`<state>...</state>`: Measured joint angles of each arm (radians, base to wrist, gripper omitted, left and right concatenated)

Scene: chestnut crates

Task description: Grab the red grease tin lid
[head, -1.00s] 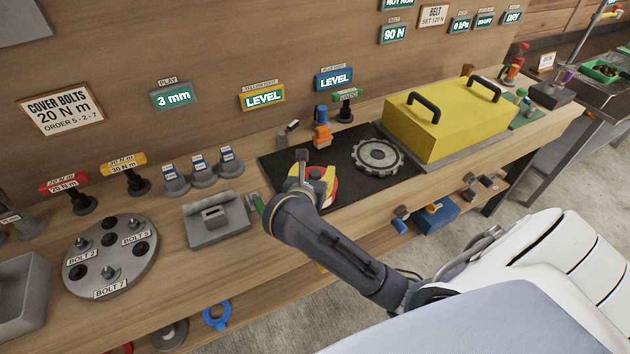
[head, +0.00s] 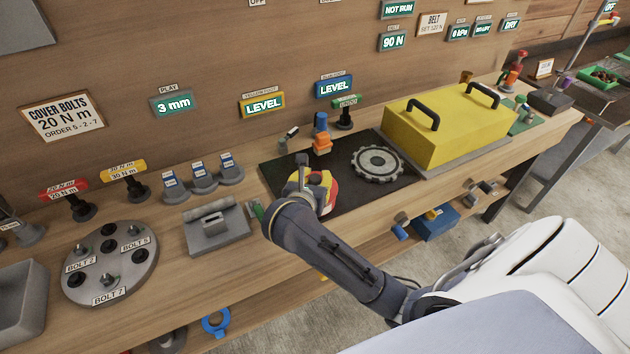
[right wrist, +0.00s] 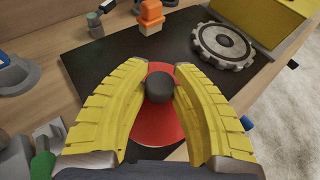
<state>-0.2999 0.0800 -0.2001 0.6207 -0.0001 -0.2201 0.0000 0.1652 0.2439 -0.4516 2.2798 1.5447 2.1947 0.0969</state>
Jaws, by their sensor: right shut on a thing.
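The red grease tin lid (right wrist: 158,125) is a round red disc with a dark knob (right wrist: 159,84), seen below my right gripper in the right wrist view. My right gripper (right wrist: 160,92) has its two yellow fingers shut on the knob, one on each side. In the head view the right gripper (head: 318,181) points down at the front of the black mat, and only a strip of the red lid (head: 331,194) shows beside it. The fingers and wrist hide much of the lid. I cannot tell whether the lid touches what is below it. My left gripper is not in view.
On the black mat (head: 285,172) lie a grey gear (head: 377,164) and an orange part (head: 321,143). A yellow box with two handles (head: 447,128) stands to the right. A grey block (head: 214,229) and a bolt plate (head: 110,265) stand to the left.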

